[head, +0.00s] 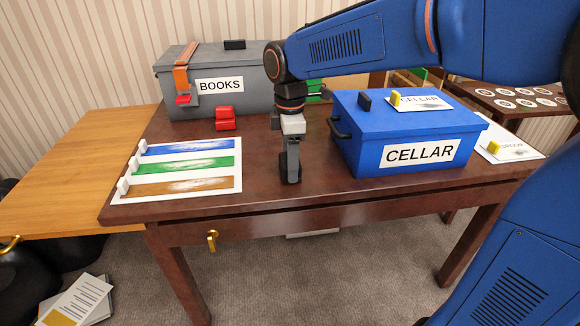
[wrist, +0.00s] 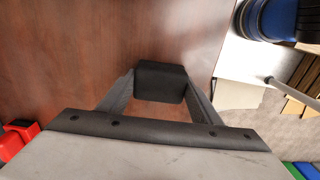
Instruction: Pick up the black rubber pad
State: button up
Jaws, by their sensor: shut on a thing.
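The black rubber pad (wrist: 161,78) is a small dark block between the two fingers of my gripper (wrist: 160,92) in the wrist view. The fingers touch it on both sides, and my gripper is shut on it. In the head view my gripper (head: 291,168) points straight down over the front middle of the dark wooden table (head: 260,205).
A blue CELLAR box (head: 362,150) stands close on the right, with a black block (head: 364,101) on its lid. A grey BOOKS box (head: 185,97) and a red block (head: 228,119) are behind left. A striped colour sheet (head: 237,186) lies left. The tabletop around my gripper is clear.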

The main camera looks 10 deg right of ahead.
notch_tip(320, 180, up, 10)
dwell(0.6)
jog(key=shift+o, duration=1.3)
jog(key=shift+c, duration=0.8)
jog(key=shift+a, duration=0.1)
